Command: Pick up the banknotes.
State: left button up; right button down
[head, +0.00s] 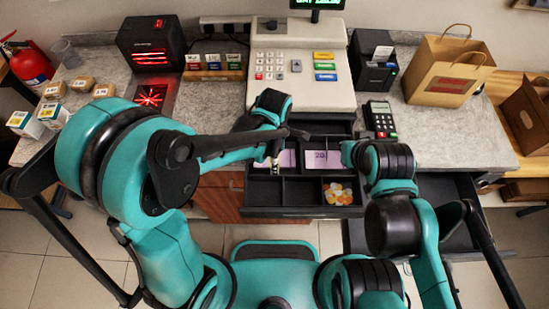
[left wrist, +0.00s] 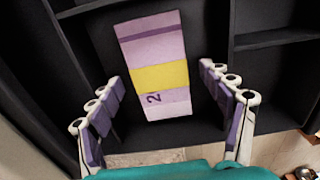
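A lavender bundle of banknotes (left wrist: 152,52) with a yellow band lies in a compartment of the dark cash drawer (head: 293,211). In the head view these banknotes (head: 287,158) are partly hidden by my left gripper (head: 274,164). In the left wrist view my left gripper (left wrist: 160,80) is open, its fingers apart on either side of the bundle, with no visible contact. A second lavender bundle (head: 320,159) lies in the compartment to the right. My right gripper (head: 347,153) is beside that bundle's right end; its fingers are mostly hidden by my arm.
Coloured tokens (head: 338,193) sit in a front compartment; other front compartments look empty. The cash register (head: 300,65) stands behind the drawer, with a card terminal (head: 381,119) to its right. A paper bag (head: 447,70) stands on the right of the counter (head: 455,135).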

pick_arm(q)
jog(key=c, duration=1.1)
jog(key=shift+c, duration=0.2)
